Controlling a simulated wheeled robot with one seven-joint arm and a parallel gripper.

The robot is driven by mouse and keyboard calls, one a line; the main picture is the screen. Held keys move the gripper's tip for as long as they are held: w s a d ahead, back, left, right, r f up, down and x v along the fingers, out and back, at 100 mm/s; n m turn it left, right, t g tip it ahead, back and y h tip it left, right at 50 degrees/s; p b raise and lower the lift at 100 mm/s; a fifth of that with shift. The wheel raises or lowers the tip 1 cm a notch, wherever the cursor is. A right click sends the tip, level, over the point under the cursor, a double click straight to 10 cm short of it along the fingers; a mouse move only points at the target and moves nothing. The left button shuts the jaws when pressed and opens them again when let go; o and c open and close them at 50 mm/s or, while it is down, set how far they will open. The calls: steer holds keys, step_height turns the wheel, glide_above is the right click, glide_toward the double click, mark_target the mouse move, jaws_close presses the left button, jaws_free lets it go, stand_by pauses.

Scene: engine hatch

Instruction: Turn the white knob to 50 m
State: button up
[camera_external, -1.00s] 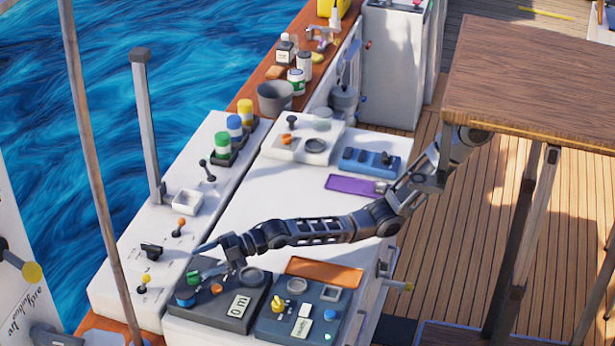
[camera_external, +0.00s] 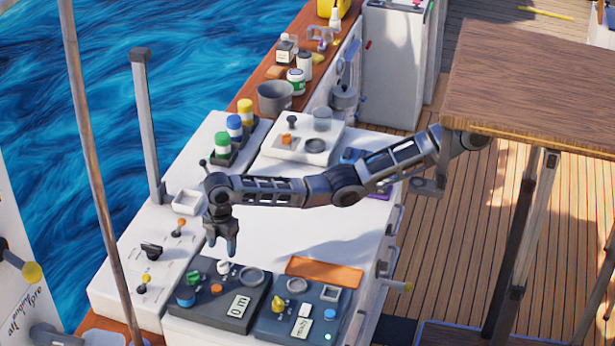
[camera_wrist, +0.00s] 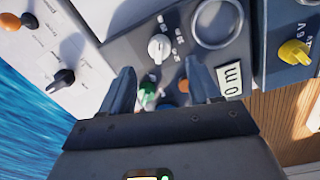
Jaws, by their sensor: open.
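The white knob (camera_external: 224,267) stands on the dark panel (camera_external: 207,307) at the front, beside a round ring. In the wrist view the white knob (camera_wrist: 159,47) shows ahead of the fingertips, with small labels around it that are too small to read. The display (camera_external: 239,306) on the same panel reads "0 m"; it also shows in the wrist view (camera_wrist: 231,80). My gripper (camera_external: 221,250) is open and empty, pointing down just above the white knob and apart from it. In the wrist view my gripper's fingers (camera_wrist: 163,80) are spread, with the green button between them.
A blue knob (camera_external: 185,297), an orange button (camera_external: 216,289) and a green button (camera_external: 193,277) share the panel. A second panel (camera_external: 270,324) with a yellow knob (camera_external: 280,306) is to the right. Black, orange and yellow levers stand to the left. A grey post (camera_external: 148,125) rises behind them.

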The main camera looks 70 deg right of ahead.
mark_target(223, 261)
steer(key=shift+w+f+p, duration=0.15)
steer(key=shift+f+p, duration=0.15)
steer(key=shift+f, duration=3.3)
steer(key=c, duration=1)
